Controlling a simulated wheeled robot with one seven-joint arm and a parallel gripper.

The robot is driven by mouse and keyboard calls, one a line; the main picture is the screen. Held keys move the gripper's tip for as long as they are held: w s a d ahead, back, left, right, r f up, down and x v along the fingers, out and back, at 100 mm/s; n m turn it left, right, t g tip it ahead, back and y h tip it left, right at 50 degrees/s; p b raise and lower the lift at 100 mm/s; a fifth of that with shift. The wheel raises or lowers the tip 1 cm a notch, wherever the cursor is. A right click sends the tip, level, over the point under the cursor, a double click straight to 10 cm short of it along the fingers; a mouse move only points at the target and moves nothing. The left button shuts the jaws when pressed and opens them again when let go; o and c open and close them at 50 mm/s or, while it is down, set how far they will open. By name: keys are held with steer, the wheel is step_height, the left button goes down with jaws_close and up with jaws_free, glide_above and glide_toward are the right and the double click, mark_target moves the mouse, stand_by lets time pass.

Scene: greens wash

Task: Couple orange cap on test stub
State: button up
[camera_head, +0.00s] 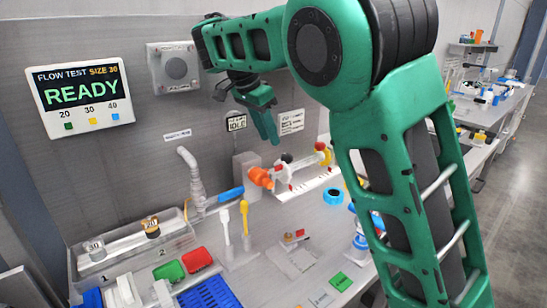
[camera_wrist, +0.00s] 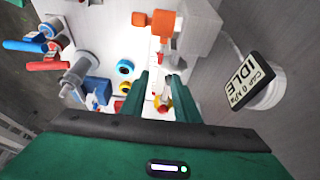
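An orange cap-like piece (camera_head: 260,177) sits at the left end of a white fixture beside a grey block, in the head view. In the wrist view two orange pieces show near the top, a larger one (camera_wrist: 162,21) and a smaller one (camera_wrist: 139,18); I cannot tell which is the cap or whether it is joined to the stub. My gripper (camera_head: 270,134) hangs above and behind the fixture, fingers down. In the wrist view its two fingers (camera_wrist: 160,85) stand apart with nothing held; a red and yellow part shows beyond them. The test stub is not clearly distinguishable.
A wall screen (camera_head: 80,90) reads FLOW TEST SIZE 30 READY. A small IDLE display (camera_wrist: 252,80) is near my gripper. A blue ring (camera_head: 333,196), red tray (camera_head: 196,260), green tray (camera_head: 169,272) and blue rack (camera_head: 208,293) occupy the bench. My arm hides the bench's right part.

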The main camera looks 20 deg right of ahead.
mark_target(275, 169)
steer(key=x, duration=1)
steer(key=shift+d+f, duration=0.15)
steer(key=shift+f, duration=0.1)
jaws_close()
